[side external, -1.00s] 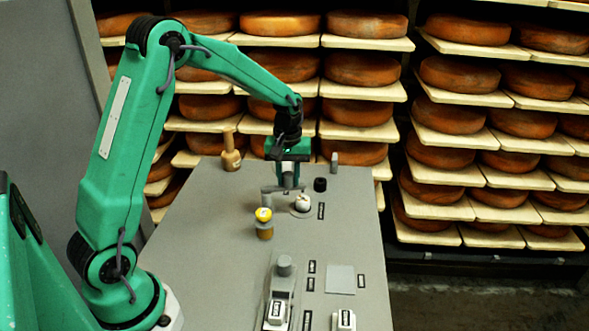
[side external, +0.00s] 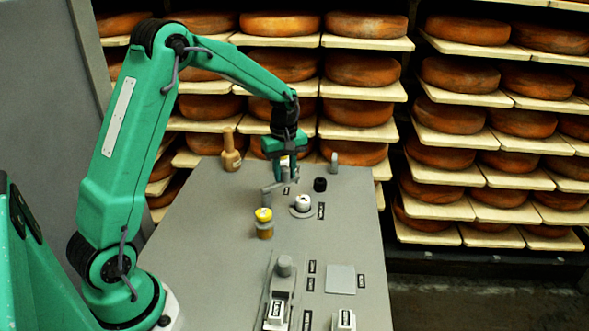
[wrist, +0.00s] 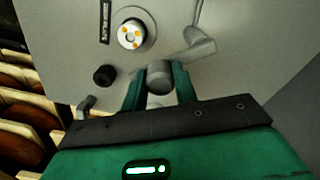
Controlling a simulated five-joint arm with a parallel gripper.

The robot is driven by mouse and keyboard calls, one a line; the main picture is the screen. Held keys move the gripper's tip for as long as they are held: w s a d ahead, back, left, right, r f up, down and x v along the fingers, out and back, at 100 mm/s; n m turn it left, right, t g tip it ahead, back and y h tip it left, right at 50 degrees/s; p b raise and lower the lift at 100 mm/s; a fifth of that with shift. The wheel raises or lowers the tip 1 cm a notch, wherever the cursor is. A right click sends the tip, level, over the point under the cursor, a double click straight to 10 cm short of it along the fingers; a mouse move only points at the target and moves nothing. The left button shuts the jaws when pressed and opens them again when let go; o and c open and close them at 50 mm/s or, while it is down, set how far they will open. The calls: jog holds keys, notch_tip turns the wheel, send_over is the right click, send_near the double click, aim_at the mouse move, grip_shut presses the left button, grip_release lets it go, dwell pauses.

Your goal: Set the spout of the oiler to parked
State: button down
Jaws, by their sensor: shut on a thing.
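The oiler's spout seems to be the grey crank-like arm (side external: 271,189) on the grey panel, with an upright round grip at its end. It also shows in the wrist view (wrist: 197,50), running up and right from my gripper. My gripper (side external: 285,174) is shut on the round grip; in the wrist view the two green fingers (wrist: 160,88) close on either side of its grey top (wrist: 159,72). A brass piece with a yellow cap (side external: 264,215) stands just in front of the arm.
A white-topped dial (side external: 302,203) and a black knob (side external: 320,184) stand right of the spout. A grey peg (side external: 334,162) and a wooden bottle-shaped piece (side external: 231,152) stand at the back. Switches (side external: 276,313) are at the front. Cheese shelves (side external: 365,42) rise behind.

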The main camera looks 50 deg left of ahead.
jog(key=a+n, duration=0.1)
jog(key=n, duration=0.2)
jog(key=s+a+n, duration=0.1)
jog(key=a+n, duration=0.1)
jog(key=n, duration=0.1)
jog(key=a+n, duration=0.1)
jog(key=n, duration=0.2)
jog(key=shift+s+a+r+n, duration=0.1)
jog(key=shift+s+a+n, duration=0.25)
jog(key=shift+a+n, duration=0.05)
jog(key=c, duration=1.1)
grip_release()
notch_tip(320, 180, up, 8)
